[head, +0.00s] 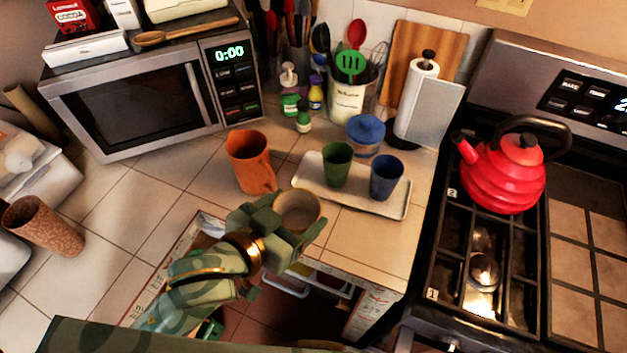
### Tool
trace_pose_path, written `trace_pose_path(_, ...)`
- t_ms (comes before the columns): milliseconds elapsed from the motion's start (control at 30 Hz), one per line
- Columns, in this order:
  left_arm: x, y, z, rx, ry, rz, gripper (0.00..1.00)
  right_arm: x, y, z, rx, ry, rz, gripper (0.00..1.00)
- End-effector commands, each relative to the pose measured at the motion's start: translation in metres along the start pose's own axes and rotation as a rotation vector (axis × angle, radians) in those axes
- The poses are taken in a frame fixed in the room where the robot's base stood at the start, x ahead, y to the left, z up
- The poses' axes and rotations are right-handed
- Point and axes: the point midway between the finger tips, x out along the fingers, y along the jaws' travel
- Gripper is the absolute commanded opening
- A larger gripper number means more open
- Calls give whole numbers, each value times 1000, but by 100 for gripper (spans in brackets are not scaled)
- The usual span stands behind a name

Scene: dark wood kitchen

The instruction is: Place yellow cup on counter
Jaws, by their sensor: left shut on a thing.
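My left gripper (296,228), in green camouflage colours, is shut on a tan-yellow cup (299,209). The cup's round open mouth faces up toward the camera, and the fingers hide much of its lower side. The cup shows over the front part of the tiled counter (372,243), beside the left end of a tray. I cannot tell whether its base touches the counter. My right gripper is not in view.
An orange mug (250,161) stands just behind the held cup. The cream tray (349,202) bears a green cup (338,164) and a blue cup (386,177). A red kettle (503,172) sits on the stove at right. Bare tiles lie in front of the tray.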

Motion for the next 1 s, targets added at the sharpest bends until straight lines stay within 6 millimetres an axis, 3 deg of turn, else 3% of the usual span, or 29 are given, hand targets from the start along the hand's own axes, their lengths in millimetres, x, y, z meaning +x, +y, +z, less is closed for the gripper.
trace_pose_path(100,-14,38,13,42,-2,99,45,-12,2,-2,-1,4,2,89)
trace_pose_path(233,-12,51,22,63,3,142,45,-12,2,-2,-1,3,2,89)
trace_pose_path(367,18,41,26,67,6,145,45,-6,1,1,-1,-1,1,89)
trace_pose_path(567,80,16,31,66,4,142,45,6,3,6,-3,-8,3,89)
trace_pose_path(700,111,8,53,62,1,145,45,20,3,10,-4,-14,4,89)
trace_pose_path(1000,138,0,66,62,4,145,45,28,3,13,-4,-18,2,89)
